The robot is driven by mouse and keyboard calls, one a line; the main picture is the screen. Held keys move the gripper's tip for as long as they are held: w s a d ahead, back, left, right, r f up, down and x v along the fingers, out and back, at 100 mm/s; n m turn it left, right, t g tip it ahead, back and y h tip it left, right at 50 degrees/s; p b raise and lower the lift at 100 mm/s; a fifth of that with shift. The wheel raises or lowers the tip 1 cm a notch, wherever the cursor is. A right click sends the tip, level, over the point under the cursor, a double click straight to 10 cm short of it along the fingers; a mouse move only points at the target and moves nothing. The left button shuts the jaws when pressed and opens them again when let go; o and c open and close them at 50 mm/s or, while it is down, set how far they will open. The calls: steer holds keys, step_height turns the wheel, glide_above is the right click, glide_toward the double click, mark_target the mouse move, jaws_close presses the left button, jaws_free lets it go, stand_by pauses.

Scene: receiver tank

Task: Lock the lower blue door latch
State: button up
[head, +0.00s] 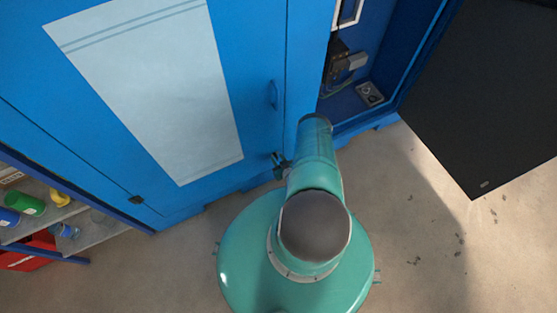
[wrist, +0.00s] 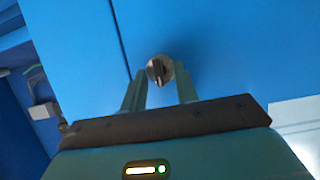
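The lower blue door latch (wrist: 159,70) is a round metal knob with a dark raised bar, on the blue door face. In the wrist view the bar stands nearly upright, tilted slightly. My gripper (wrist: 160,67) is open, with one finger on each side of the latch. A gap shows between the latch and the fingers; whether the tips touch the door is unclear. In the head view the blue door (head: 262,45) looks closed and carries a white panel. My arm covers part of that area, and a small dark part beside it is too small to identify.
A blue door handle (head: 273,95) sits above, near the door's right edge. At right an open compartment (head: 345,103) holds devices, with a dark open door panel (head: 485,95) swung out. A shelf (head: 85,236) with bottles stands at left.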

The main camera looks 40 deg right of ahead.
jaws_close()
steer(key=shift+d+m+t+y, duration=0.15)
steer(key=shift+m+y, duration=0.4)
steer(key=shift+m, duration=0.25)
steer(key=shift+d+m+t+y, duration=0.1)
steer(key=shift+m+t+y, duration=0.05)
steer(key=shift+m+y, duration=0.55)
jaws_free()
steer(key=shift+s, duration=0.15)
